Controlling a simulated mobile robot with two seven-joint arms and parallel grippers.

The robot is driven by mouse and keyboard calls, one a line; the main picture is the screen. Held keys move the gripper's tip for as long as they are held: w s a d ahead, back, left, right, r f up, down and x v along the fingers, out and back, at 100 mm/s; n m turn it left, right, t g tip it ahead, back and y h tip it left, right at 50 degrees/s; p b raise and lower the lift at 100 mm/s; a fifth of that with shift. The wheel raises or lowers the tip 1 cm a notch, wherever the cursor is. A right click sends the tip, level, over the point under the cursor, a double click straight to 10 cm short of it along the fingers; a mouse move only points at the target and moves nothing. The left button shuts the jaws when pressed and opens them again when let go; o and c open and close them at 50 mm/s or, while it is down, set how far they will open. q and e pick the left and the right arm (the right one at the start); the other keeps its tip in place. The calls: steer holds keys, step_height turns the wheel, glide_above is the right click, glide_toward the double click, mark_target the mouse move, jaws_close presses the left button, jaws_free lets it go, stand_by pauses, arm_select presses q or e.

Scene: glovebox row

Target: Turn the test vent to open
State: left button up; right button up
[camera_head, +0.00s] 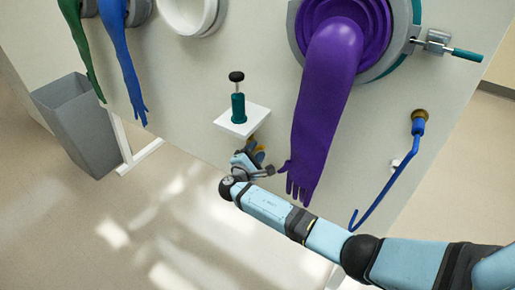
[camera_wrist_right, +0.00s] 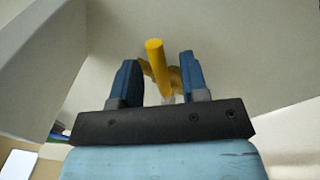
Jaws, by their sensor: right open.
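The test vent appears to be the small valve with a yellow handle (camera_wrist_right: 154,55) on the pale panel. In the right wrist view the handle stands between my right gripper's two blue fingers (camera_wrist_right: 157,76), with a gap on each side. A darker yellow body (camera_wrist_right: 175,78) shows behind it. In the head view a bit of yellow (camera_head: 260,156) shows below the white shelf, mostly hidden by my right gripper (camera_head: 252,154). The right gripper is open, around the handle and not closed on it. My left gripper is not in view.
A white shelf (camera_head: 256,114) with a green black-knobbed post (camera_head: 238,106) sits just above my right gripper. A purple glove (camera_head: 326,100) hangs close on its right. A blue hose (camera_head: 388,190) hangs further right. A grey bin (camera_head: 78,125) stands left; the floor below is clear.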

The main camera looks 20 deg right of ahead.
steer(key=v, duration=1.2)
steer(key=shift+s, duration=0.1)
